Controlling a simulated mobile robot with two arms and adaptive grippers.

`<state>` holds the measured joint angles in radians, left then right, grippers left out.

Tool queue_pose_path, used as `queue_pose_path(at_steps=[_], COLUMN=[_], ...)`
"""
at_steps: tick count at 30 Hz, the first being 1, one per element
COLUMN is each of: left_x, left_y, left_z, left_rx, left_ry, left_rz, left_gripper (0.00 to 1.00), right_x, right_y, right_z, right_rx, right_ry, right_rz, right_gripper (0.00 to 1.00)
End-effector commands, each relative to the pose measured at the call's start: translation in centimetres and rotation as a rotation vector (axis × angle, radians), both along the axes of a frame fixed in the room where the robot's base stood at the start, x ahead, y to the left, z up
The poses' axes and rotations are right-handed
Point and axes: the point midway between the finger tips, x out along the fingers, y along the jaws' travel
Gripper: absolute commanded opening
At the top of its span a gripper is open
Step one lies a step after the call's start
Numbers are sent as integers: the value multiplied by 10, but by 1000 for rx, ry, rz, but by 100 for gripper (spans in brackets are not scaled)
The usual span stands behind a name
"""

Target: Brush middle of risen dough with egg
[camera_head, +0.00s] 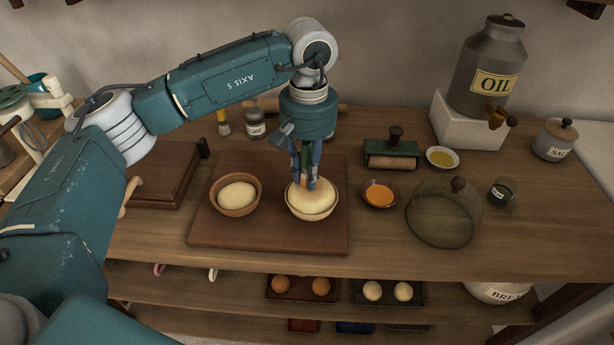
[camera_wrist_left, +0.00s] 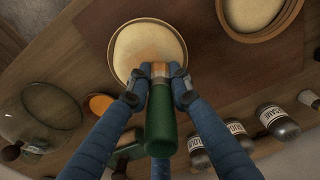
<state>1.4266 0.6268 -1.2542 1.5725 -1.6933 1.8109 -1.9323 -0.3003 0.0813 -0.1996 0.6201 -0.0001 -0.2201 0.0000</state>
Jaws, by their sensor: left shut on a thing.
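My left gripper (camera_head: 303,180) is shut on a pastry brush with a green handle (camera_wrist_left: 161,120) and points down over the right-hand bowl (camera_head: 312,218). This bowl holds a domed, pale risen dough (camera_head: 318,200), also seen in the left wrist view (camera_wrist_left: 140,40). The brush tip is at the dough near its middle; the gripper hides whether it touches. A faint tan patch shows on the dough beside the brush in the wrist view. A small bowl of orange egg (camera_head: 379,194) stands right of the board. My right gripper is not in view.
A second bowl (camera_head: 235,209) with smaller dough shares the wooden board (camera_head: 270,235). Jars (camera_head: 255,124) stand behind. The front table strip is clear.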

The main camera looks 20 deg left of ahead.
Motion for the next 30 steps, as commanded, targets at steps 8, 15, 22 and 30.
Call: queue_pose_path(at_steps=[8,15,22,30], left_x=[-16,-31,-33,-33], left_y=[-5,-8,-8,-9], left_z=[-2,-1,-1,9], left_rx=[-1,0,-1,-1], left_ry=[1,1,2,1], left_rz=[-4,-1,-1,-1], left_gripper=[0,0,0,0], right_x=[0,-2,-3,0], right_y=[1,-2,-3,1], right_z=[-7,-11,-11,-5], right_rx=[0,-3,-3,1], right_ry=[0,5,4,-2], right_rz=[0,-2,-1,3], right_gripper=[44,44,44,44])
